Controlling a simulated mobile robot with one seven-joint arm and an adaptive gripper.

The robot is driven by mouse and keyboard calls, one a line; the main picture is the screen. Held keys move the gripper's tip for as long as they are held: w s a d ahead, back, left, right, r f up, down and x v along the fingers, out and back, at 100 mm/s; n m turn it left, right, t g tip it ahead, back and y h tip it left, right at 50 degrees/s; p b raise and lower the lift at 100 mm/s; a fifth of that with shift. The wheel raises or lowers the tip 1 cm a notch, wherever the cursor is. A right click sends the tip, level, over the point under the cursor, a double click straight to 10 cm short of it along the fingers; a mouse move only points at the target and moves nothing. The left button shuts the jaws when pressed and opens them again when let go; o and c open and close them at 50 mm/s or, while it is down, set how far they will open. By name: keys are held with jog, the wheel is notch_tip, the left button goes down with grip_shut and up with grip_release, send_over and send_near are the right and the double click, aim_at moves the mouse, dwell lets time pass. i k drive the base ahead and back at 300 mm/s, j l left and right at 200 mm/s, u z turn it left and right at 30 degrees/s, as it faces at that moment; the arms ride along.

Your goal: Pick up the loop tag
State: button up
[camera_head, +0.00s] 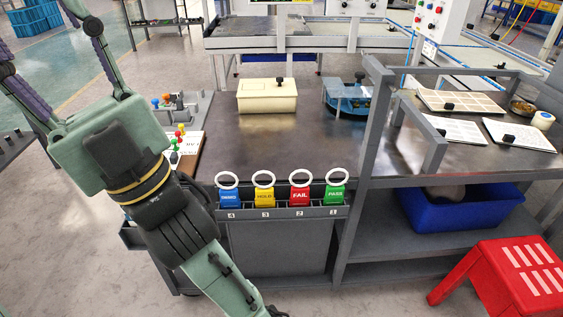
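A row of loop tags sits in a dark rack (282,213) on the front edge of the workbench. Each has a white ring standing up above it. From left to right they are a blue tag (228,196), a yellow tag marked HOLD (264,195), a red tag marked FAIL (300,196) and a green tag marked PASS (335,195). The blue tag's wording is too small to read surely. My gripper (40,45) is at the upper left, well apart from the tags.
The workbench (310,150) has bare room behind the tags. A cream box (267,95) and a blue fixture (347,97) stand farther back. A grey frame (432,150) rises at the right. A blue bin (460,212) is below, near a red stool (515,275).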

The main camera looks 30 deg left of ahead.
aim_at(265, 198)
jog(key=u, duration=0.85)
